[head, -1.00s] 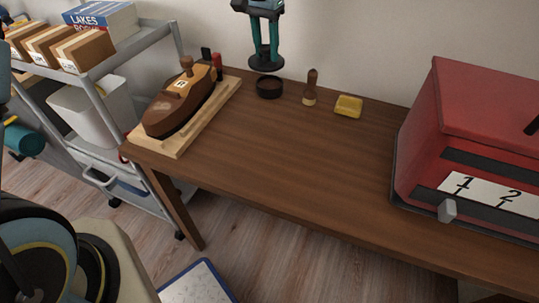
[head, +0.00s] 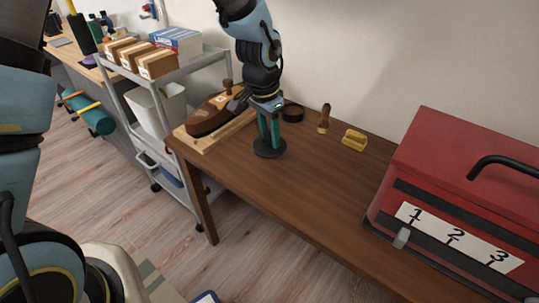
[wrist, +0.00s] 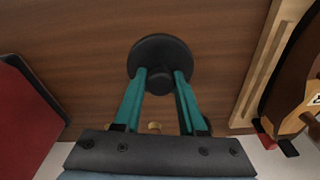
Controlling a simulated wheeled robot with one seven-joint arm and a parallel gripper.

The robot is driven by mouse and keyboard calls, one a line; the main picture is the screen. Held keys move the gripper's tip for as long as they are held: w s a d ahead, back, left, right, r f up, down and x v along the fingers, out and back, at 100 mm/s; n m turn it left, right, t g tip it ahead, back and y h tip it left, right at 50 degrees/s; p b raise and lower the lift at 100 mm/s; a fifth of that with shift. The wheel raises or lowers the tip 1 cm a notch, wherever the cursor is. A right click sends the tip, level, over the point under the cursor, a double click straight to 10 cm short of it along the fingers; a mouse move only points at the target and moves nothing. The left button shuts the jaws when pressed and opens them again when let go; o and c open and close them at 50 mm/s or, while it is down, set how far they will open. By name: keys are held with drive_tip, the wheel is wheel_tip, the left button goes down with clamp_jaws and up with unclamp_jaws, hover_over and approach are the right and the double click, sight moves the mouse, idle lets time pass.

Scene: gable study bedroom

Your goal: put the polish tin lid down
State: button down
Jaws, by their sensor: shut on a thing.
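The polish tin lid (head: 269,149) is a flat black disc with a small knob on top. My gripper (head: 269,138), with teal fingers, is shut on that knob and points down over the table. In the wrist view the lid (wrist: 160,46) lies level between the fingertips (wrist: 160,80), with bare wood around it. The lid is at or just above the tabletop; I cannot tell if it touches. The open polish tin (head: 293,112) is round and dark and stands behind my gripper near the wall, apart from the lid.
A brown wooden shoe (head: 208,116) on a pale board stands left of my gripper. A brush (head: 324,118) and a yellow block (head: 354,140) stand right of the tin. A red toolbox (head: 455,170) fills the right. The table (head: 300,185) is clear at the middle front.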

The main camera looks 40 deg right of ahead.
sight(269, 145)
drive_tip(key=shift+f, duration=2.85)
drive_tip(key=shift+f, duration=0.15)
drive_tip(key=shift+c, duration=2.4)
unclamp_jaws()
drive_tip(key=r, duration=0.4)
drive_tip(key=a+r, duration=0.1)
drive_tip(key=r, duration=0.7)
drive_tip(key=shift+a+r, duration=0.15)
drive_tip(key=shift+a, duration=0.05)
